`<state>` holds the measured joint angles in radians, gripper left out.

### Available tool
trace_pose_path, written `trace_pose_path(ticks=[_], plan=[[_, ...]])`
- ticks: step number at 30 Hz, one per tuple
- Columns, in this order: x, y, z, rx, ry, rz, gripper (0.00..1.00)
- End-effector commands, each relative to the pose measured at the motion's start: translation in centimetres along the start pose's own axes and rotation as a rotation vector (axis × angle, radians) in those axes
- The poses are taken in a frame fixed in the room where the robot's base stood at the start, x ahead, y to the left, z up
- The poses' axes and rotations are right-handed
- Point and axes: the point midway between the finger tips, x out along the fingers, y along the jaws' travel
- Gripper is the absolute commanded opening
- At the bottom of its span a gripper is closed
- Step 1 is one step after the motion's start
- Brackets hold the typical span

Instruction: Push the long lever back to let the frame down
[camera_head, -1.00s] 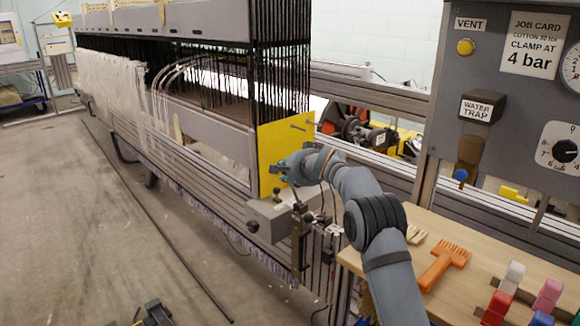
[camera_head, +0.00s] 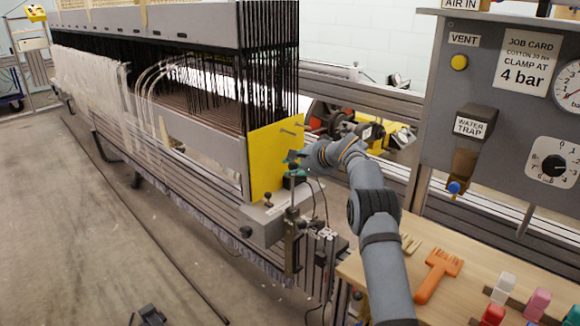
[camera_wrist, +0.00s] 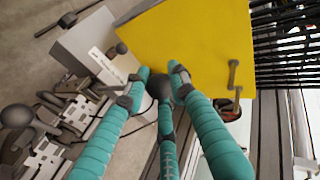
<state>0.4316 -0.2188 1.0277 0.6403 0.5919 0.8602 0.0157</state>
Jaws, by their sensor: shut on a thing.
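My gripper (camera_head: 293,163) is in front of the yellow end plate (camera_head: 272,160) of the long machine. In the wrist view its teal fingers (camera_wrist: 160,80) close around a dark round knob (camera_wrist: 158,88), which I take to be the long lever's; the lever's shaft is mostly hidden by the fingers. A shorter lever with a dark ball (camera_head: 268,199) stands on the grey box (camera_head: 262,222) below the plate; its ball (camera_wrist: 121,48) stands apart from my fingers in the wrist view. The long frame with hanging black cords (camera_head: 268,60) rises above and behind the plate.
A peg with a round end (camera_wrist: 233,75) sticks out of the yellow plate near my fingers. A clamp-like metal fixture (camera_head: 292,240) stands below my gripper. A wooden bench (camera_head: 465,262) with an orange comb tool (camera_head: 437,272) is at the right. The floor at left is mostly clear.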

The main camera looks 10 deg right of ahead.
Motion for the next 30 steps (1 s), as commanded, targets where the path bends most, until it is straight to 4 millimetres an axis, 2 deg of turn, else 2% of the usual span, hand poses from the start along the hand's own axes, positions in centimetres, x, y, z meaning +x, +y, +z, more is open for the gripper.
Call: trace_pose_path(ticks=[5, 6, 16, 25, 30], plan=[[-0.1, -0.1, -0.4, -0.005, 0.011, -0.002, 0.00], [-0.2, -0.1, -0.4, -0.005, 0.011, -0.002, 0.25], [-0.1, 0.0, -0.3, -0.002, 0.008, -0.001, 0.45], [-0.2, 0.0, -0.3, -0.001, 0.006, 0.000, 0.45], [-1.2, -0.1, -0.3, 0.000, 0.007, -0.002, 0.45]])
